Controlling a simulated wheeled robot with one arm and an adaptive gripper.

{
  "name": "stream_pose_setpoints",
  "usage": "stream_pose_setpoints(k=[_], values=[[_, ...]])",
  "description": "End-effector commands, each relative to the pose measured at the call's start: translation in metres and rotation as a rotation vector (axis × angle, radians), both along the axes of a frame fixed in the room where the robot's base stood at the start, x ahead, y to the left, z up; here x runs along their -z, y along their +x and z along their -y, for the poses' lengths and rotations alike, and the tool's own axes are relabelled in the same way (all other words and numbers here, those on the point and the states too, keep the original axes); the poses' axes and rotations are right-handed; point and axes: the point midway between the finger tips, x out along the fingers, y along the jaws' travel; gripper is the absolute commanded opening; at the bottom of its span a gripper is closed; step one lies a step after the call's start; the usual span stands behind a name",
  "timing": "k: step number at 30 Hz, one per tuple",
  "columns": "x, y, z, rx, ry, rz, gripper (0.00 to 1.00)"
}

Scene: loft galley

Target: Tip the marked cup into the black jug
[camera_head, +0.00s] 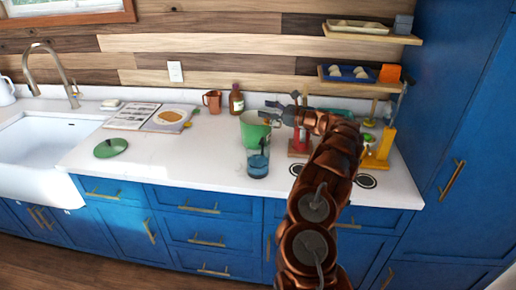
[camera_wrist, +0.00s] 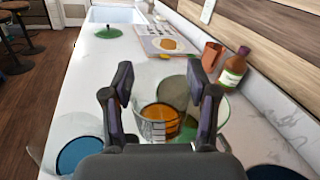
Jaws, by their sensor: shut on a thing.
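I cannot make out a black jug in either view.
A copper-brown jug (camera_head: 212,101) and a brown bottle (camera_head: 236,100) stand behind the cup near the wall. A green lid (camera_head: 110,148) and an open book (camera_head: 152,117) lie left. A red stand and a yellow stand (camera_head: 380,150) are right. Clear white counter (camera_head: 190,160) lies left of the glass.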

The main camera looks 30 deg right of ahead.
Motion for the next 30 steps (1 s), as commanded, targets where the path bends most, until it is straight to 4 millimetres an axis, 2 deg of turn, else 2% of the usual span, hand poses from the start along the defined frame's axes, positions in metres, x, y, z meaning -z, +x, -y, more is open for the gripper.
stream_pose_setpoints(k=[10,19,28,30], values=[[0.028,-0.009,-0.015,-0.001,-0.137,0.100,0.23],[0.023,-0.019,-0.026,-0.001,-0.261,0.192,0.23],[0.036,-0.028,-0.040,0.000,-0.379,0.277,0.23],[0.033,-0.029,-0.040,0.001,-0.410,0.299,0.23]])
